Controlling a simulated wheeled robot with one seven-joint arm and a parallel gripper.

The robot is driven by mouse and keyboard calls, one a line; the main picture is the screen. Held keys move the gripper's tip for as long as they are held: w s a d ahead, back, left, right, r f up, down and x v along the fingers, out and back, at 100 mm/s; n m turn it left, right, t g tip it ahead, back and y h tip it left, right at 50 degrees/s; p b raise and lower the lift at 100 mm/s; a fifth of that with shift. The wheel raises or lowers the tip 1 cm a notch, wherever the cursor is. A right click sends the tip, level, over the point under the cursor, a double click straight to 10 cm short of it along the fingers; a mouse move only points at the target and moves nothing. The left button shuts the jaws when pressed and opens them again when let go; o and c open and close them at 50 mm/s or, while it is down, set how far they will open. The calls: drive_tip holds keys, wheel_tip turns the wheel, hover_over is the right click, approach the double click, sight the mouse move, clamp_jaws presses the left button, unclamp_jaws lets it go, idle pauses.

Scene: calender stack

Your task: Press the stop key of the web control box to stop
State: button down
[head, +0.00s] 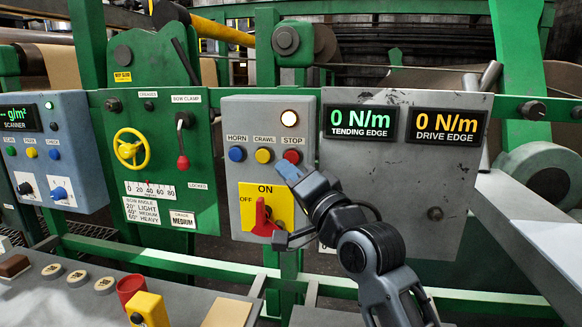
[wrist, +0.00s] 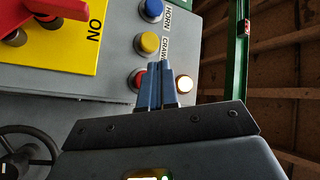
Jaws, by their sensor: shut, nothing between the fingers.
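The grey web control box (head: 232,110) carries a row of buttons: blue HORN (head: 237,154), yellow CRAWL (head: 264,155) and the red STOP key (head: 292,156). A white lamp (head: 289,117) above STOP is lit. My gripper (head: 289,170) is shut and empty, its blue fingertips at the lower edge of the STOP key. In the wrist view, the shut fingertips (wrist: 161,68) partly cover the red STOP key (wrist: 137,77), with the lit lamp (wrist: 184,84) beside them. I cannot tell whether the fingertips touch the key.
A red rotary switch (head: 262,217) on a yellow ON/OFF plate sits just below the buttons, close to my gripper. Two displays (head: 360,122) at right read 0 N/m. A green panel with a yellow handwheel (head: 131,149) stands left. A bench with a red cup (head: 130,289) lies in front.

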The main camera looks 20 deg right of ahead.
drive_tip(key=shift+w+d+b, duration=0.3)
drive_tip(key=shift+w+d, duration=0.35)
drive_tip(key=shift+w, duration=0.3)
idle(1.5)
drive_tip(key=shift+w+d, duration=0.25)
drive_tip(key=shift+w, duration=0.05)
drive_tip(key=shift+w+d+b, duration=0.3)
drive_tip(key=shift+w, duration=0.15)
idle(0.8)
drive_tip(key=shift+s+a, duration=0.1)
drive_tip(key=shift+s, duration=0.05)
drive_tip(key=shift+s+a+p, duration=0.4)
drive_tip(key=shift+s+p, duration=0.1)
drive_tip(key=shift+s, duration=0.15)
drive_tip(key=shift+a, duration=0.1)
drive_tip(key=s+a+p, duration=0.1)
drive_tip(key=s, duration=0.1)
drive_tip(key=s+a+p, duration=0.1)
drive_tip(key=s, duration=0.1)
drive_tip(key=shift+a+p, duration=0.3)
drive_tip(key=shift+a, duration=0.1)
